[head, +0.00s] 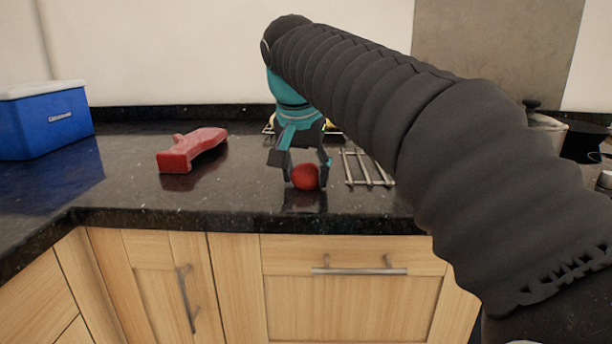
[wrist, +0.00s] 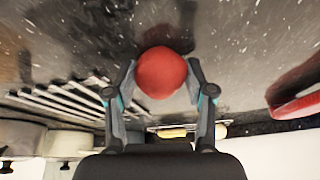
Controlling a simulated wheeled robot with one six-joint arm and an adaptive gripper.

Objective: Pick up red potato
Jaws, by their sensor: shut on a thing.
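The red potato (head: 305,177) is a small round red thing low over the dark granite counter, near its front edge. My gripper (head: 307,180) points down from above with its fingers on either side of the potato. In the wrist view the potato (wrist: 161,72) sits between the two fingertips (wrist: 161,80), which close on its sides. I cannot tell for sure whether the potato still touches the counter. The potato is partly covered by the fingers.
A metal rack (head: 366,168) lies just right of my gripper. A pot (head: 546,130) is at the back right. The counter between cooler and gripper has free room.

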